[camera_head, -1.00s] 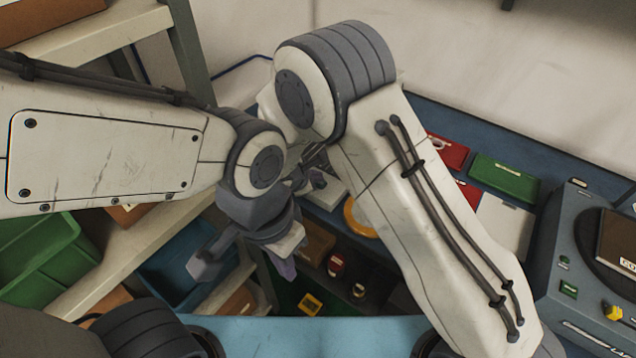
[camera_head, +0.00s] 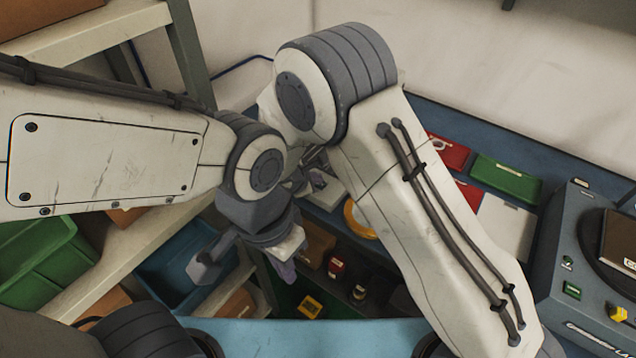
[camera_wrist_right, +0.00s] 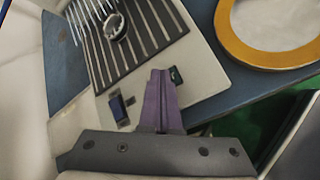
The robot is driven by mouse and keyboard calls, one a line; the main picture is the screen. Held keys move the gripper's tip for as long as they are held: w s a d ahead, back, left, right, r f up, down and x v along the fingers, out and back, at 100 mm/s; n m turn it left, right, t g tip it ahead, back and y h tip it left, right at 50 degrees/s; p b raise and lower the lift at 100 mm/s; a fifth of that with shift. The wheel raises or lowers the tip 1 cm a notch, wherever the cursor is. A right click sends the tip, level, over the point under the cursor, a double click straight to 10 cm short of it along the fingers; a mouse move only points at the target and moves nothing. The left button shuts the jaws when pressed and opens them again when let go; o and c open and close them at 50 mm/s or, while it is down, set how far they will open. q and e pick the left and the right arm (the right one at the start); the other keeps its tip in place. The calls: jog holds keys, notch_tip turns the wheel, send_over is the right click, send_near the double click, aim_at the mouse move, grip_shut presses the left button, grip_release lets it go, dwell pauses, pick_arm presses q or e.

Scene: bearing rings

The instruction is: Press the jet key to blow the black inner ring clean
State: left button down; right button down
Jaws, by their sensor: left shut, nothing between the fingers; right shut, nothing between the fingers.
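In the right wrist view a small ring (camera_wrist_right: 115,27), dark with a paler rim, lies on a dark ribbed grate (camera_wrist_right: 150,22) set in a pale panel (camera_wrist_right: 203,68). Thin white streaks (camera_wrist_right: 82,18) stand over the grate's left part, close to the ring. My right gripper (camera_wrist_right: 160,73) is shut and empty, its purple fingertips over the panel below the grate. A small dark key-like part (camera_wrist_right: 175,75) sits right beside the tips; contact cannot be told. A dark blue block (camera_wrist_right: 121,108) is to their left. My left gripper (camera_head: 287,273) is shut and empty, low in the head view.
A yellow-orange ring (camera_head: 357,222) lies on the blue bench right of the panel, partly behind my right arm. Red (camera_head: 449,153) and green (camera_head: 505,178) trays and a grey machine (camera_head: 585,265) stand further right. Shelves with a green bin (camera_head: 45,260) and blue bin (camera_head: 180,265) are left.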

dwell(0.3)
jog(key=shift+r+p, duration=0.35)
jog(key=shift+r, duration=0.35)
jog(key=shift+r, duration=0.1)
jog(key=shift+r+p, duration=1.65)
jog(key=shift+r, duration=0.8)
